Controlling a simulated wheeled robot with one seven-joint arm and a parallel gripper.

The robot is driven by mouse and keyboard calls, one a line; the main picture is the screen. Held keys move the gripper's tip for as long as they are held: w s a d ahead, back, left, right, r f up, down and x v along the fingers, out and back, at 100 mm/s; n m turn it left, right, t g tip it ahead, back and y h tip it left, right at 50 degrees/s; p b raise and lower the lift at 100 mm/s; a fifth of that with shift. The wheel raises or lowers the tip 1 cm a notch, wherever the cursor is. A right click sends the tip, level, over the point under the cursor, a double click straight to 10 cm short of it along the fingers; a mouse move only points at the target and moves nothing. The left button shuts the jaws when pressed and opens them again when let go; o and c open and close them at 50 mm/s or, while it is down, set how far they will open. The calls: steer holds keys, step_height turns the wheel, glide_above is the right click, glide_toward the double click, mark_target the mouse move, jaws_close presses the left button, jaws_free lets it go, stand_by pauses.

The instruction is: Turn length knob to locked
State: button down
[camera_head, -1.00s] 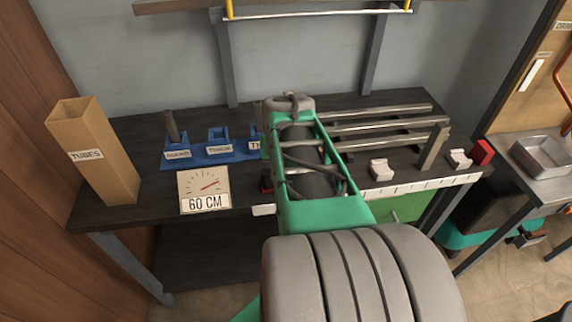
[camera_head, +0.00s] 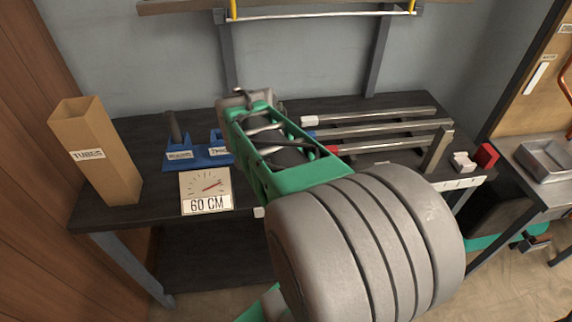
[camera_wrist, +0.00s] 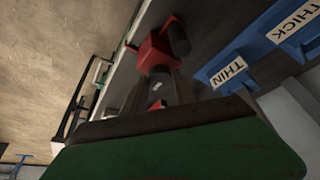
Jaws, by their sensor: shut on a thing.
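In the wrist view a red block (camera_wrist: 152,54) with a dark round stub (camera_wrist: 178,40) sits at the edge of the dark bench. It looks like the length knob's fitting, but I cannot read whether it is locked. My gripper (camera_wrist: 160,86) is shut at this red fitting, its grey fingers close together. The fingers and dark palm hide much of the grip. In the head view my green and grey arm hides the gripper and the fitting. The dial board (camera_head: 206,190) reads 60 CM, with a red needle pointing up and right.
A blue holder (camera_head: 205,158) with labelled slots stands behind the dial; its THIN label (camera_wrist: 229,70) shows in the wrist view. A cardboard TUBES box (camera_head: 95,150) stands at left. Metal tubes (camera_head: 380,131) lie at the back right. White (camera_head: 463,162) and red (camera_head: 485,155) blocks sit right.

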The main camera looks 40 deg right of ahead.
stand_by(0.4)
steer(key=c, duration=1)
jaws_free()
steer(key=v, duration=0.7)
steer(key=shift+r+p, duration=0.35)
steer(key=shift+p, duration=0.1)
steer(key=shift+a, duration=0.15)
